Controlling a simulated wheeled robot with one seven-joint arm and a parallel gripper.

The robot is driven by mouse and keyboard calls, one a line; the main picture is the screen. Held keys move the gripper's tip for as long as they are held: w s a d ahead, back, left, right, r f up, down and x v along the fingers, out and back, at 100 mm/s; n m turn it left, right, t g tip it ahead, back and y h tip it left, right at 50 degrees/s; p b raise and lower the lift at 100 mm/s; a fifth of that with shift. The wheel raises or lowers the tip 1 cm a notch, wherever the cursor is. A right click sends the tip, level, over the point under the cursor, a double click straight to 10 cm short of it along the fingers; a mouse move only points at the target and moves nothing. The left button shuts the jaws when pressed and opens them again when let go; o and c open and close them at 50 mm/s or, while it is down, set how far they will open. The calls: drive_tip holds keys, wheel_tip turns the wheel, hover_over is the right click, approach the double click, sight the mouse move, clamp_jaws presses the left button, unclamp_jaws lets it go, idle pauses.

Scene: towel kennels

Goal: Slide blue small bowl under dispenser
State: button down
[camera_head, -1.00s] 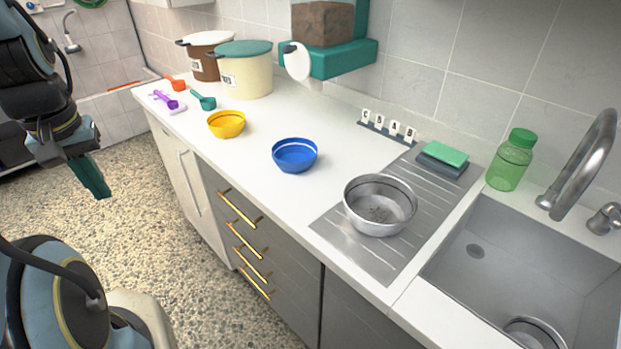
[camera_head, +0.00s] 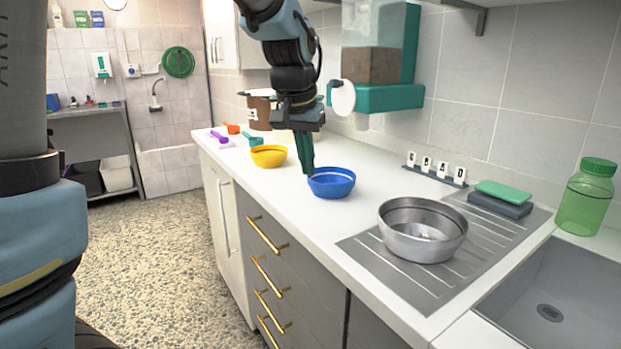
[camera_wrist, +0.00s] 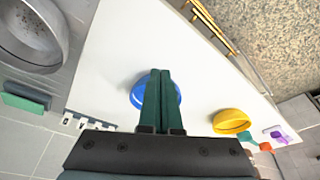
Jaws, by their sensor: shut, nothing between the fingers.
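The blue small bowl (camera_head: 332,183) sits upright on the white counter, between the yellow bowl (camera_head: 268,156) and the steel bowl. The dispenser (camera_head: 375,97) is on the wall behind the counter, with a teal base and brown contents in a clear bin. My gripper (camera_head: 308,172) points down with its green fingers shut and empty, at the left edge of the blue bowl in the head view. In the wrist view the fingers (camera_wrist: 160,75) cover the middle of the blue bowl (camera_wrist: 137,93). I cannot tell whether they touch it.
A steel bowl (camera_head: 422,230) stands on the ridged drainboard (camera_head: 375,262), right of the blue bowl. Letter blocks (camera_head: 435,168), a green sponge (camera_head: 503,192) and a green bottle (camera_head: 586,197) are farther right. Scoops (camera_head: 218,138) and a bin (camera_head: 262,110) stand at the far left.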

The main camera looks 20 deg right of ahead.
drive_tip(key=x, duration=0.8)
drive_tip(key=shift+f, duration=0.25)
drive_tip(key=shift+w+d+p, duration=0.65)
drive_tip(key=shift+w+d, duration=0.75)
